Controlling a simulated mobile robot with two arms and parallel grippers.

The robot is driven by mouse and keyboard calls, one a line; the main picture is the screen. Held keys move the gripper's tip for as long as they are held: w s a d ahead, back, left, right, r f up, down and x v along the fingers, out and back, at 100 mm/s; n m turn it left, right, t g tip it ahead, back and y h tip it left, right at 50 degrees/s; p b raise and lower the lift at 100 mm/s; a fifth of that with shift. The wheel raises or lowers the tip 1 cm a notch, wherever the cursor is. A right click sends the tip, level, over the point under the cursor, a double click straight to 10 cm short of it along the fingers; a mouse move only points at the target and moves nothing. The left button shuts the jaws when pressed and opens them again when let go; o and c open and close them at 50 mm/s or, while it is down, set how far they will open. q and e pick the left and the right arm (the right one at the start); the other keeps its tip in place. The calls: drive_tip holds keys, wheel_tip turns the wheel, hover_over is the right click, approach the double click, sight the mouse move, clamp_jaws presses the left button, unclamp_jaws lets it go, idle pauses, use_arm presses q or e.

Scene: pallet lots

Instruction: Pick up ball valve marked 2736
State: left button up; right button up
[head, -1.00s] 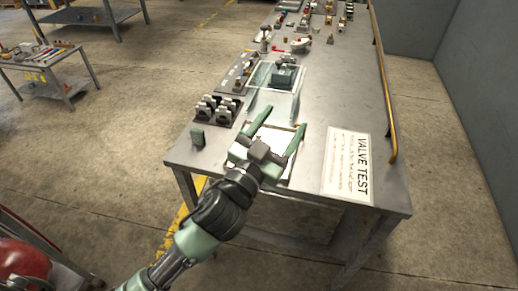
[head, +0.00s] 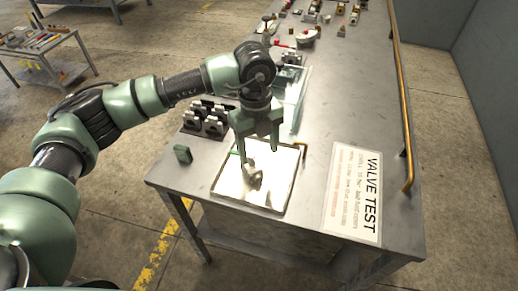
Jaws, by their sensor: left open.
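A small metal part (head: 253,178), which looks like a valve, lies on the bright square plate (head: 226,184) near the table's front edge. A thin green piece shows beside it, partly behind a finger. I cannot read any marking on it. My left gripper (head: 259,156) points down just above and behind this part, its two fingers spread apart and holding nothing. One finger overlaps the part in the picture, and I cannot tell whether they touch. My right gripper is not in view.
A VALVE TEST sign (head: 353,193) lies right of the plate. A small green block (head: 182,154) and several dark clamp-like blocks (head: 207,118) stand left. A clear-walled box (head: 292,92) stands behind. A yellow rail (head: 401,95) runs along the table's right edge.

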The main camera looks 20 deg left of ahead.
sight(252, 157)
use_arm(q)
drive_tip(key=shift+w+a+r+y, duration=0.1)
drive_tip(key=shift+w+a+y, duration=0.2)
drive_tip(key=shift+a, duration=0.3)
drive_tip(key=s+f, duration=0.1)
drive_tip(key=f+p, duration=0.1)
drive_tip(key=shift+s+a+f+p, duration=0.15)
drive_tip(key=shift+s+f+p, duration=0.15)
drive_tip(key=shift+s+f, duration=0.1)
wheel_tip(252, 157, down, 3)
drive_tip(key=shift+w+a+r+p, duration=0.1)
drive_tip(key=shift+w+a+p, duration=0.05)
drive_tip(key=shift+p, duration=0.3)
drive_tip(key=shift+f, duration=0.7)
drive_tip(key=c, duration=1.3)
clamp_jaws()
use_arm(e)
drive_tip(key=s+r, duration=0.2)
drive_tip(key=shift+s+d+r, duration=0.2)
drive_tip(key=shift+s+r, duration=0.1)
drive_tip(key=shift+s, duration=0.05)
